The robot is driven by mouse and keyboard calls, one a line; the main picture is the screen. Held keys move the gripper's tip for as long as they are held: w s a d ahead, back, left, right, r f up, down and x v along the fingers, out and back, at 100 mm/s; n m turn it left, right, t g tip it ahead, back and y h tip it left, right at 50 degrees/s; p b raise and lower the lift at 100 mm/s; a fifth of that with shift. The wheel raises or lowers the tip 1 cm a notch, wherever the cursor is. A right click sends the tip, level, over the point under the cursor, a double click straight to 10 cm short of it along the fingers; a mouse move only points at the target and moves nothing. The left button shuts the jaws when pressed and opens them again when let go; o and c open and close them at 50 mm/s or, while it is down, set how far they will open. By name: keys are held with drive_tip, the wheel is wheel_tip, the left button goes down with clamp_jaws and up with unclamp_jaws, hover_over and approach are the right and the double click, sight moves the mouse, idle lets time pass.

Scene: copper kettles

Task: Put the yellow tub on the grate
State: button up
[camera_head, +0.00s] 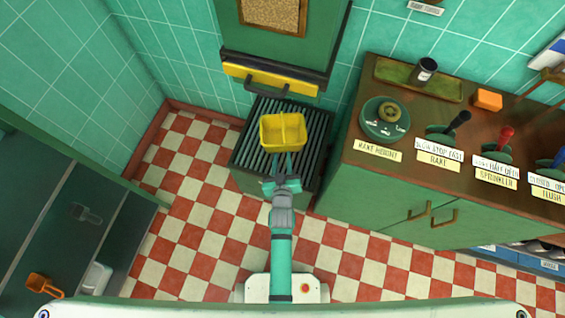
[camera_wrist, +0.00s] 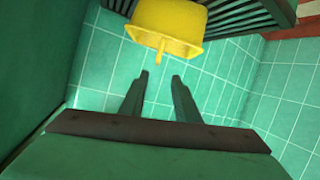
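My gripper (camera_head: 282,160) is in front of the tub's near side. In the wrist view my gripper (camera_wrist: 160,78) has its two fingers spread with nothing between them, apart from the tub's handle.
A green cabinet with a yellow strip (camera_head: 283,82) and dark handle rises behind the grate. A wooden-topped counter (camera_head: 345,185) on the right carries a round teal dial (camera_head: 372,120), levers, a tray and an orange block (camera_head: 488,99). Checkered floor is open on the left.

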drive_tip(key=s+r+m, duration=0.1)
drive_tip(key=s+r, duration=0.3)
drive_tip(key=s, duration=0.5)
drive_tip(key=s+r, duration=0.3)
drive_tip(key=s, duration=0.6)
drive_tip(key=s+r+m+t, duration=0.1)
drive_tip(key=s+r, duration=1)
drive_tip(key=r, duration=0.4)
drive_tip(key=shift+s+t, duration=0.3)
drive_tip(key=shift+s, duration=0.1)
drive_tip(key=shift+o, duration=0.3)
drive_tip(key=shift+d, duration=0.1)
